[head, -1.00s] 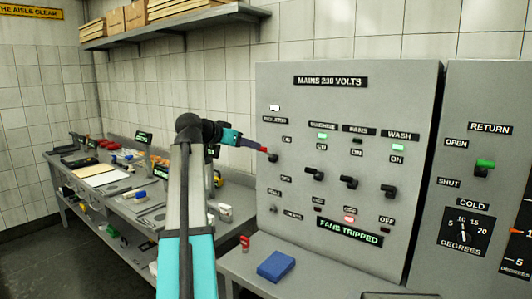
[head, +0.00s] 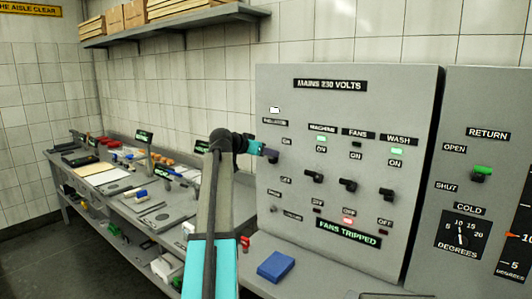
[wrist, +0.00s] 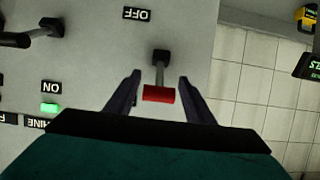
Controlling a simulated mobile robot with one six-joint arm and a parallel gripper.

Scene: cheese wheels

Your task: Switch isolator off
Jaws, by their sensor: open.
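The isolator is the leftmost switch on the grey panel, with a black base (head: 272,157) between its ON and OFF labels, closer to ON. In the wrist view its lever ends in a red grip (wrist: 159,94). My gripper (head: 262,150) is at the switch in the head view and hides the red grip there. In the wrist view my gripper (wrist: 160,80) is open, one dark finger on each side of the lever. Small gaps show on both sides. An OFF label (wrist: 137,13) shows above the lever in this upside-down view.
The machine switch (head: 315,176), fans switch (head: 348,185) and wash switch (head: 390,191) are close by on the right. A FANS TRIPPED sign (head: 348,234) is lit. A blue block (head: 276,265) lies on the ledge below. A cluttered bench (head: 62,180) stands left.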

